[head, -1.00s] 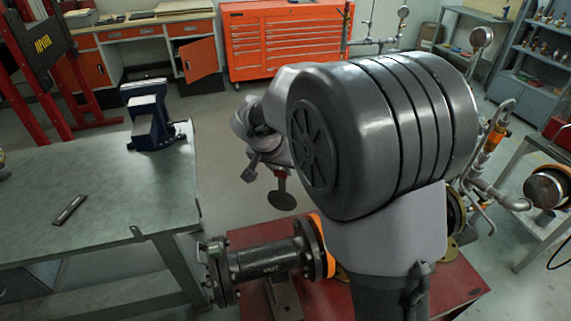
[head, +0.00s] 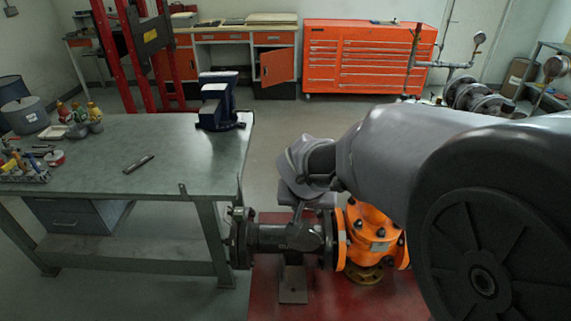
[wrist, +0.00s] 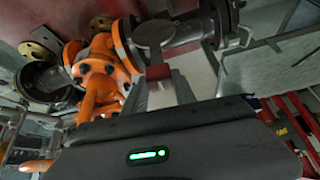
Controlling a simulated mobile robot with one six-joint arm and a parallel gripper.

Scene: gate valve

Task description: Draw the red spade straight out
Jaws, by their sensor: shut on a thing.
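My gripper (head: 308,203) is shut on the red spade and holds it by its narrow tab. The spade's round plate (head: 309,237) hangs below the gripper and looks dark in the head view. It overlaps the black pipe (head: 268,238); I cannot tell whether it touches it. In the wrist view the plate (wrist: 152,33) is a grey disc beyond my gripper (wrist: 158,76). The orange valve body (head: 373,240) and its flange stand right of the plate. The tab is mostly hidden by the gripper.
The pipe and valve stand on a red base (head: 270,290). A grey workbench (head: 110,165) with a blue vise (head: 217,105) is at the left. An orange tool cabinet (head: 360,60) stands behind. Floor between bench and cabinet is clear.

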